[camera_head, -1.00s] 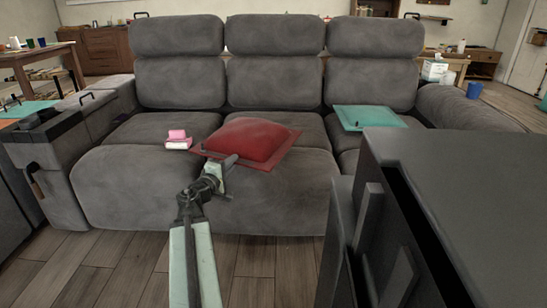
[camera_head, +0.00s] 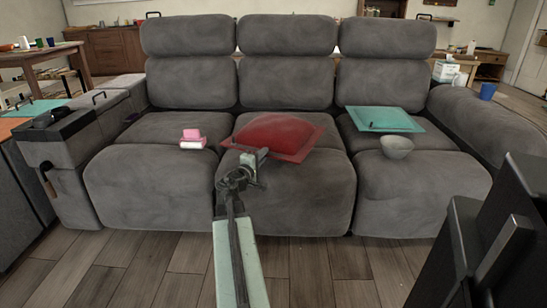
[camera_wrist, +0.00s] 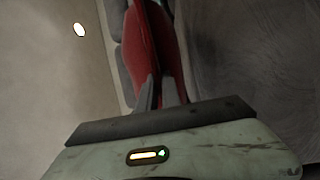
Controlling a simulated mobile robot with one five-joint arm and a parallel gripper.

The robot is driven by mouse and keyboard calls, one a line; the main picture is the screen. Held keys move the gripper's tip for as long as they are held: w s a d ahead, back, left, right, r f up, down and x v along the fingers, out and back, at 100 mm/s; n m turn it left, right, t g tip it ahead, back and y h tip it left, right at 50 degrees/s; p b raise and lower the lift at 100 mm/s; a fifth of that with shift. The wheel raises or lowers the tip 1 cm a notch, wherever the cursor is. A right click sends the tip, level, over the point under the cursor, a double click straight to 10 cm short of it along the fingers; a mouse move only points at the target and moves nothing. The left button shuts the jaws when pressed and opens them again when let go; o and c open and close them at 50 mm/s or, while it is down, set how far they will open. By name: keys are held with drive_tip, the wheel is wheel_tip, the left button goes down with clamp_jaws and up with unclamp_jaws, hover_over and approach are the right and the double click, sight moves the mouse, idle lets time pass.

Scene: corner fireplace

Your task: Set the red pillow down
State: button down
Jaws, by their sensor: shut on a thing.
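The red pillow (camera_head: 277,133) is over the middle seat of the grey sofa (camera_head: 120,195) in the head view. My gripper (camera_head: 254,156) is at its near edge, shut on it. In the wrist view the red pillow (camera_wrist: 150,40) runs up from between the fingers of my gripper (camera_wrist: 160,92). I cannot tell whether its underside touches the seat.
A pink and white item (camera_head: 192,138) lies on the left seat. A teal cushion (camera_head: 385,119) and a grey bowl (camera_head: 397,147) are on the right seat. A dark object (camera_head: 485,235) stands close at the right front. The wood floor (camera_head: 165,265) before the sofa is partly clear.

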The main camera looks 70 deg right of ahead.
drive_tip(key=d, duration=0.5)
drive_tip(key=shift+w+d+f, duration=0.2)
drive_tip(key=shift+f, duration=0.05)
drive_tip(key=shift+d+f, duration=0.1)
drive_tip(key=shift+d, duration=0.45)
drive_tip(key=f+b, duration=0.2)
drive_tip(key=b, duration=0.1)
drive_tip(key=f+b, duration=0.1)
drive_tip(key=f, duration=0.1)
drive_tip(key=shift+s, duration=0.3)
drive_tip(key=shift+w+r, duration=0.1)
drive_tip(key=shift+r, duration=0.15)
drive_tip(key=shift+w+a, duration=0.15)
drive_tip(key=shift+w, duration=0.05)
drive_tip(key=shift+f, duration=0.2)
drive_tip(key=c, duration=1.5)
unclamp_jaws()
drive_tip(key=shift+r, duration=0.1)
drive_tip(key=shift+c, duration=0.2)
drive_tip(key=shift+s, duration=0.1)
drive_tip(key=shift+r, duration=0.1)
